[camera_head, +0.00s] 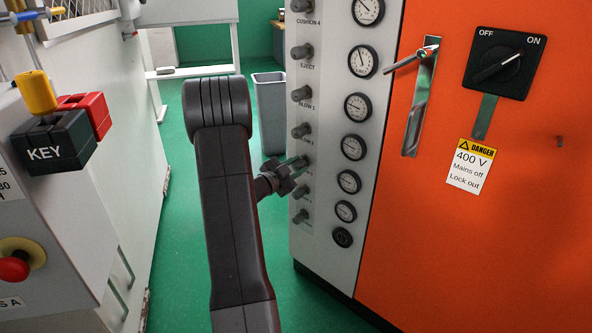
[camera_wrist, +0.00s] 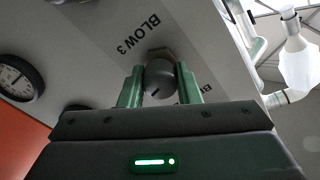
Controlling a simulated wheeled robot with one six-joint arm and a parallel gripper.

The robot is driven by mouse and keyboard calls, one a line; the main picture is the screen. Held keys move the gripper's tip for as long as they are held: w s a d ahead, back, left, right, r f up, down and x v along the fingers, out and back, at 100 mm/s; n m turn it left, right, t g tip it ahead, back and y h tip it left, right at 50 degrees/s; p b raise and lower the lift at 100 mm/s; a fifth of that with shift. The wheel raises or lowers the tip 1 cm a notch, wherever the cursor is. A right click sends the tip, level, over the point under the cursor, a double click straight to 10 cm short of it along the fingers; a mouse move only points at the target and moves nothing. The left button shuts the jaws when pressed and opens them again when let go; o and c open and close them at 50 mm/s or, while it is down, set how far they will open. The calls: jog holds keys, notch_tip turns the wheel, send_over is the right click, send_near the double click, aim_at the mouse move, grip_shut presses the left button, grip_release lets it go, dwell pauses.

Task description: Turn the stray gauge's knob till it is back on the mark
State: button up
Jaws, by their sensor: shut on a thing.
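My gripper (camera_head: 296,168) reaches from the left to the column of grey knobs on the white panel (camera_head: 322,80). In the wrist view my gripper (camera_wrist: 160,88) is shut on a round grey knob (camera_wrist: 160,76), with a green finger on each side of it. The knob has a dark line on its face and sits between the label BLOW 3 (camera_wrist: 140,34) and another, partly hidden label. Several round gauges, such as this one (camera_head: 349,181), run down the panel beside the knobs. One gauge (camera_wrist: 20,78) shows in the wrist view. Its marks are too small to read.
Other knobs (camera_head: 300,191) stand close above and below my gripper. An orange cabinet (camera_head: 530,200) with a handle and a rotary switch (camera_head: 503,63) is at right. A grey bin (camera_head: 269,110) stands behind. A grey machine (camera_head: 60,220) is at left, with open green floor between.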

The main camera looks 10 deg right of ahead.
dwell(0.4)
jog(key=o, duration=1)
jog(key=p+v, duration=0.3)
jog(key=v, duration=1.1)
jog(key=shift+d, duration=0.1)
dwell(1.1)
